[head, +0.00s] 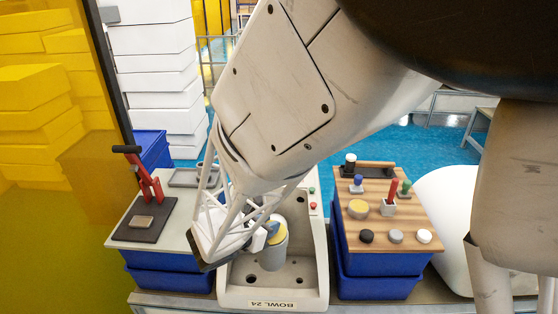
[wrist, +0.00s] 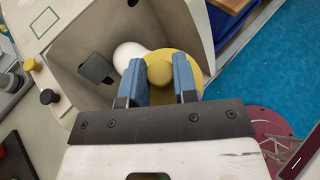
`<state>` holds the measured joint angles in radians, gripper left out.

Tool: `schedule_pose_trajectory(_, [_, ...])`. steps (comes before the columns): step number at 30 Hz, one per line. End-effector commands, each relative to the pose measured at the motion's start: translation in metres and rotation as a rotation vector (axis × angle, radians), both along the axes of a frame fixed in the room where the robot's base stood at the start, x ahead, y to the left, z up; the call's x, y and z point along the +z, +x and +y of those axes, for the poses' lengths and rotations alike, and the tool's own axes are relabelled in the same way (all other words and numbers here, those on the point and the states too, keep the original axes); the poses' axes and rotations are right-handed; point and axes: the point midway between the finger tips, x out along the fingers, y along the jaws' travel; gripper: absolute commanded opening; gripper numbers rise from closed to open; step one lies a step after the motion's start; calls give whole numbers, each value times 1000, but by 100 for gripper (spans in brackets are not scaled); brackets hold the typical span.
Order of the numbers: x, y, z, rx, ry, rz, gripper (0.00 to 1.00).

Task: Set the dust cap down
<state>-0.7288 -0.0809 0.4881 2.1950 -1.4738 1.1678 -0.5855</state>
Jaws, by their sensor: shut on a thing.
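The dust cap looks to be a yellow disc (wrist: 187,58) with a round yellow knob (wrist: 160,69). In the wrist view the knob sits between my gripper's blue fingers (wrist: 162,84), which are shut on it. In the head view my gripper (head: 268,229) is low over the white tray marked BOWL 24 (head: 230,287). The yellow disc (head: 279,232) shows there at the top of a grey cylinder (head: 272,257) standing in the tray. I cannot tell whether the cap touches the cylinder. My arm hides part of this area.
A wooden board (head: 385,245) on blue bins at right holds stamps, round pucks and a yellow-topped disc (head: 358,207). At left a red lever press (head: 148,183) stands on a dark mat on a pale bench. A white rounded object (wrist: 130,54) lies beside the cap in the wrist view.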

Motion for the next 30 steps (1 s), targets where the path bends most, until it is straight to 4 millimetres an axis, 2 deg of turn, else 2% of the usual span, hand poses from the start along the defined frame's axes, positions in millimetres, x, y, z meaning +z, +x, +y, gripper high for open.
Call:
schedule_pose_trajectory(8, [-5, 0, 0, 0, -1, 1, 5])
schedule_pose_trajectory(9, [-5, 0, 0, 0, -1, 1, 32])
schedule_pose_trajectory(13, [-5, 0, 0, 0, -1, 1, 52])
schedule_pose_trajectory(30, [3, -4, 4, 1, 1, -1, 53])
